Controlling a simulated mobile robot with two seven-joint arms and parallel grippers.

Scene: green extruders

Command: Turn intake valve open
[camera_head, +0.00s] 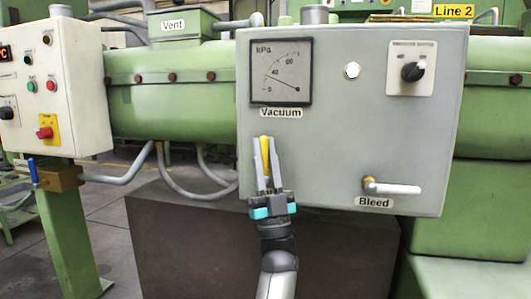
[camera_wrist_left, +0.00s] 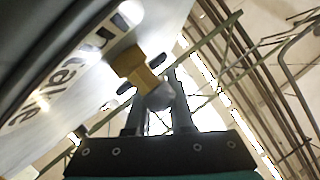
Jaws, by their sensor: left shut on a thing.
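The intake valve shows in the head view as a yellow-brass part (camera_head: 265,148) between the fingers of my left gripper (camera_head: 267,163), at the lower left of the grey panel box (camera_head: 320,175). In the left wrist view its brass stem (camera_wrist_left: 137,68) comes out of the panel and ends in a rounded grey handle (camera_wrist_left: 160,96). My left gripper (camera_wrist_left: 158,105) is shut on this handle, its fingers either side of it. A partly visible label (camera_wrist_left: 65,80) lies beside the stem. The handle's exact angle is hard to tell. My right gripper is not in view.
The same box carries a vacuum gauge (camera_head: 281,71), a black selector knob (camera_head: 412,71) and a bleed valve with a grey lever (camera_head: 392,188) pointing right. A white control box (camera_head: 70,85) and a blue-handled valve (camera_head: 34,172) are at the left. Hoses (camera_head: 180,190) hang behind.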

